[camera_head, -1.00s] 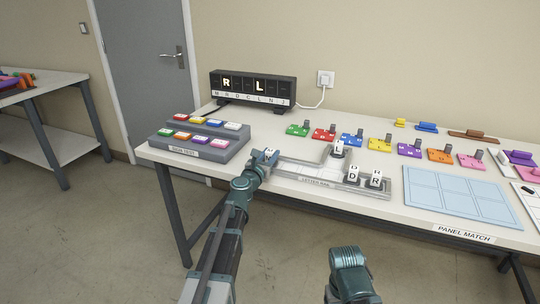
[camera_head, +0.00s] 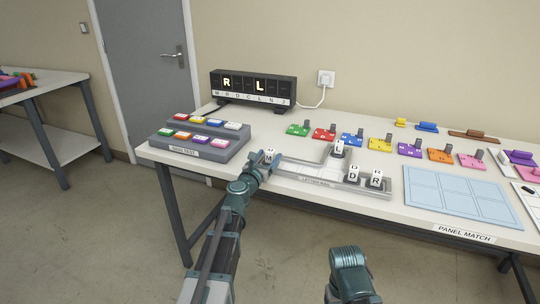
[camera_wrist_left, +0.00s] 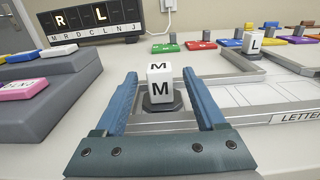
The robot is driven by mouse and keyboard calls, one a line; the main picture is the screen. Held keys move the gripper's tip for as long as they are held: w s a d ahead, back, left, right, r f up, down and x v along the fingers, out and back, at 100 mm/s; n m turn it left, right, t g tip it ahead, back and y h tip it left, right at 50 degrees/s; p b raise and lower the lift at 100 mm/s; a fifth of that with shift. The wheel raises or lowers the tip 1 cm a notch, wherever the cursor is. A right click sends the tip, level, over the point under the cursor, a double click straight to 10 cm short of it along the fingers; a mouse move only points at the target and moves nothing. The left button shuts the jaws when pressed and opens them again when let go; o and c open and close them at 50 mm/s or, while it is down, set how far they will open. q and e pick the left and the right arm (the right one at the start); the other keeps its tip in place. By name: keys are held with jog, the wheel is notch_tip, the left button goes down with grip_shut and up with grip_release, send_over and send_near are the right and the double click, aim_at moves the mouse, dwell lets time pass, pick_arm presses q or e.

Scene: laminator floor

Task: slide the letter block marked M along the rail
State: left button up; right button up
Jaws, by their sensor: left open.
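The white letter block marked M (camera_wrist_left: 160,84) stands upright on a dark round base at the left end of the grey letter rail (camera_wrist_left: 265,119). It also shows in the head view (camera_head: 269,155), just beyond my left gripper. My left gripper (camera_wrist_left: 165,88) is open, with one blue finger on each side of the M block and a gap to each finger. The rail shows in the head view (camera_head: 310,175). Blocks marked L (camera_head: 338,148), D (camera_head: 353,173) and R (camera_head: 376,178) stand further right on it. My right gripper (camera_head: 349,258) hangs in front of the table; its fingertips are not clear.
A dark display (camera_head: 252,88) with R and L lit stands at the back. A grey stepped box of coloured buttons (camera_head: 200,138) is left of the rail. Several coloured pieces line up behind the rail, and a pale blue panel board (camera_head: 450,195) lies to its right.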

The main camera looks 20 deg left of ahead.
pick_arm(q)
jog(key=s+a, duration=0.1)
jog(key=s, duration=1)
jog(key=shift+s+a, duration=0.15)
jog(key=shift+s, duration=0.2)
jog(key=s+d+r+m+g+h+p, duration=0.1)
jog(key=s+d+m+g+h+p, duration=0.3)
jog(key=d+m+p, duration=0.5)
jog(key=s+d+r+m+g+h+p, duration=0.15)
jog(key=s+d+m+g+p, duration=0.35)
jog(key=d+m, duration=0.75)
jog(key=s+d+f+m+g+y+p, duration=0.2)
jog(key=s+d+m+g+y+p, duration=0.1)
jog(key=s+m+g+p, duration=0.55)
jog(key=s+a+r+m+y+p, duration=0.2)
jog(key=s+a+m+y, duration=0.3)
jog(key=s+m, duration=0.2)
jog(key=shift+s+r+m+g+y+p, duration=0.35)
jog(key=shift+r+m+g, duration=0.1)
jog(key=shift+m, duration=0.35)
